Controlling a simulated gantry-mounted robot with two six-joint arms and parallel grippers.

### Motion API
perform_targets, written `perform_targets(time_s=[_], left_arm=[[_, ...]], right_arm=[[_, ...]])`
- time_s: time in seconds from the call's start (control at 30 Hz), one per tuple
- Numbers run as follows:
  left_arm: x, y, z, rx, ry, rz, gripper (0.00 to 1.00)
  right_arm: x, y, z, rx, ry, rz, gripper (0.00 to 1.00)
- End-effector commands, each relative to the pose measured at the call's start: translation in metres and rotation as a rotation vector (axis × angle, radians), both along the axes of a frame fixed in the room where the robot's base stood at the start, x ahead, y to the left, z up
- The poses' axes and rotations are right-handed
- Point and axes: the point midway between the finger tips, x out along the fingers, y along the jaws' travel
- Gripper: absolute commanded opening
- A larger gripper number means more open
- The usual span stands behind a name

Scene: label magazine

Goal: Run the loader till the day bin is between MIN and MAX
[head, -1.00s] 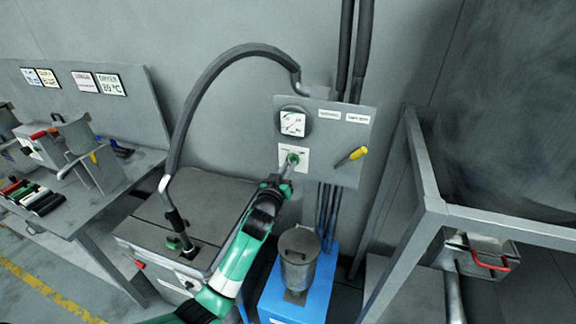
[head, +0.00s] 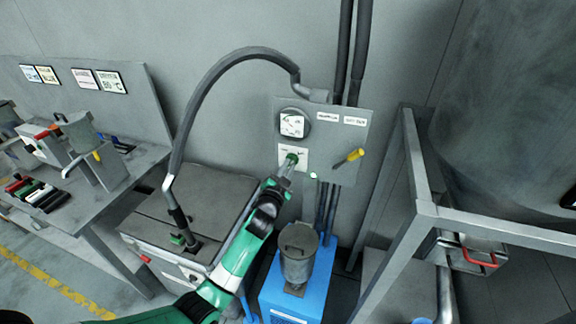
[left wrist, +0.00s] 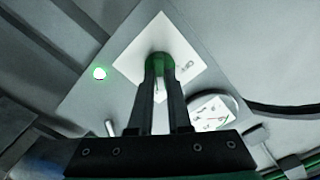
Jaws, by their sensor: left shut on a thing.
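A grey control panel (head: 335,112) is on the wall. Its green knob (head: 293,157) sits on a white plate, and the left wrist view shows the knob (left wrist: 160,62) between my fingers. My left gripper (head: 288,166) is shut on it. A round gauge (head: 292,123) is above the knob; its reading is too small to tell. A yellow-handled lever (head: 354,156) is to the right. I cannot tell which container is the day bin, and no MIN or MAX marks are readable.
A metal canister (head: 297,256) stands on a blue box (head: 283,289) below the panel. A hose (head: 212,75) arches from a grey cabinet (head: 190,205) to the panel. A metal frame (head: 416,165) with a large tank (head: 500,150) is at right. A bench (head: 120,175) is at left.

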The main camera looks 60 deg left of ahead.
Motion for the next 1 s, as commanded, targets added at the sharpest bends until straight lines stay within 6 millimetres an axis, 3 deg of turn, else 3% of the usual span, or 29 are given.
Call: perform_targets(time_s=[0.8,0.83,1.0], left_arm=[[0.0000,-0.0002,-0.0001,0.098,0.094,0.001,0.00],[0.0000,-0.0002,-0.0001,0.098,0.094,0.001,0.20],[0.0000,-0.0002,-0.0001,0.096,0.093,0.000,0.46]], right_arm=[[0.0000,0.0000,0.0059,0.000,0.000,0.000,0.56],[0.0000,0.0000,0.0059,0.000,0.000,0.000,0.56],[0.0000,0.0000,0.0059,0.000,0.000,0.000,0.56]])
